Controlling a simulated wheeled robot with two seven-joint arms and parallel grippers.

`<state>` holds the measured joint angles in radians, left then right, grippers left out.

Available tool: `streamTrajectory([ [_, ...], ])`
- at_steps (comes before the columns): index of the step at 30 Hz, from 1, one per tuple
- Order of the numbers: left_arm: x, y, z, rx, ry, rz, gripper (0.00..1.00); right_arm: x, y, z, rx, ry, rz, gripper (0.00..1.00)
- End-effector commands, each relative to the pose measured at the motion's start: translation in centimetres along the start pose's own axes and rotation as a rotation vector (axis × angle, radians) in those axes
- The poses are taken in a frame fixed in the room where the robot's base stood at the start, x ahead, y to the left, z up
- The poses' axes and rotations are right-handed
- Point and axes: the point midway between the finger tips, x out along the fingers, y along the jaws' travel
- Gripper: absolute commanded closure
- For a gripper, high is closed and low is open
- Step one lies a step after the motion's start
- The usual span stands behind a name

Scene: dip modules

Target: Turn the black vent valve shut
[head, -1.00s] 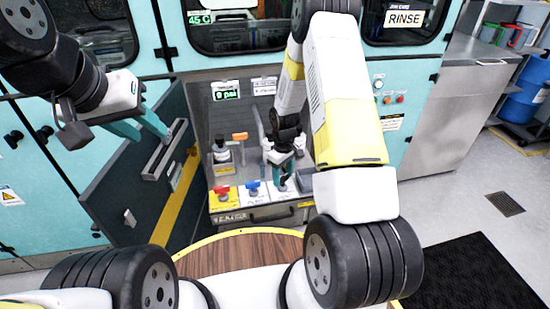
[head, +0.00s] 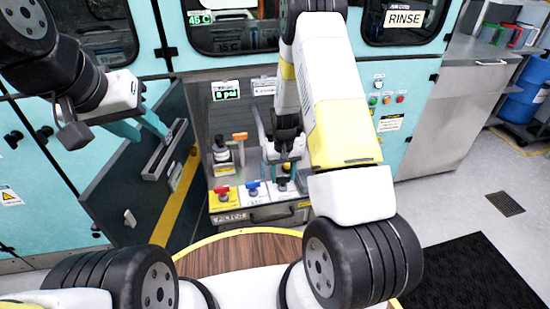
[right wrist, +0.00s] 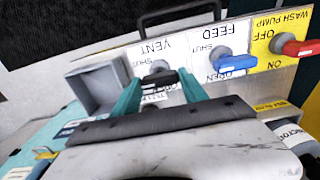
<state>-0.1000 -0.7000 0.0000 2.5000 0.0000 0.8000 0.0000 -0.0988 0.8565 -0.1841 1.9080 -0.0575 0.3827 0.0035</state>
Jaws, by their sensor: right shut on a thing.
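The black vent valve (right wrist: 160,76) is on the panel under the VENT label in the right wrist view, where the picture is turned over. My right gripper (right wrist: 163,88) has its teal fingers on either side of the black handle and is shut on it. The exact handle angle is hard to tell. In the head view my right gripper (head: 283,180) reaches down to the right end of the valve row and mostly hides the valve. My left gripper (head: 154,136) is open and empty beside the grey handle bar (head: 163,152) of the swung-open door.
Beside the vent valve are the blue feed valve (head: 253,187) and red wash pump valve (head: 222,190). Behind stand a bottle (head: 220,150) and an orange handle (head: 239,136). A grey open box (right wrist: 98,84) is close to my right fingers. The open door (head: 110,187) bounds the left.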

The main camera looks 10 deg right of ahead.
Motion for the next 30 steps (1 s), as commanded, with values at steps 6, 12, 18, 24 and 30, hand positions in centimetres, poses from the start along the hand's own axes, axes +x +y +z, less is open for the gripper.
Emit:
streamTrajectory([
  [6,0.0,0.0,0.0,0.000,0.000,0.000,0.64,-0.1,0.0,-0.1,0.012,0.002,0.000,0.90],
  [12,0.0,0.0,0.0,0.000,0.000,0.000,0.64,-0.1,0.0,-0.1,0.012,0.002,0.000,0.90],
  [18,0.0,0.0,0.0,0.000,0.000,0.000,0.64,0.0,0.0,-0.1,0.011,0.001,0.000,0.27],
  [24,0.0,0.0,0.0,0.000,0.000,0.000,0.64,0.0,0.0,0.0,0.009,0.001,0.000,0.27],
  [30,0.0,0.0,0.0,0.000,0.000,0.000,0.64,-1.4,0.0,-0.2,0.008,0.005,0.000,0.27],
])
